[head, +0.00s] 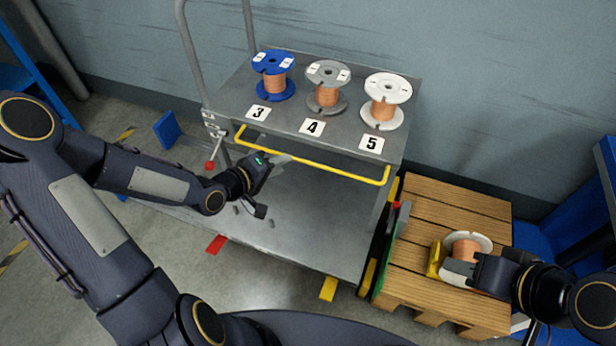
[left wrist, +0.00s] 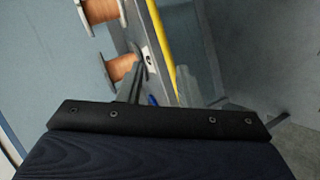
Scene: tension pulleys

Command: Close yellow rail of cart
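The cart (head: 226,97) has a grey top shelf. Its yellow rail (head: 318,166) runs along the front, just below and out from the shelf edge; the rail also shows in the left wrist view (left wrist: 159,38). My left gripper (head: 284,160) is at the rail's left part, close below it. In the left wrist view its two fingers (left wrist: 158,90) are apart, with the rail's lower end showing between them; contact is unclear. My right gripper (head: 458,268) is at a white copper spool (head: 482,241) on the wooden pallet; its fingers are partly hidden, so its grip is unclear.
Blue (head: 274,87), grey (head: 327,99) and white (head: 389,87) spools stand on the shelf behind labels 3, 4 and 5. The pallet (head: 455,197) is right of the cart, near blue structures. The lower deck (head: 310,235) is mostly clear.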

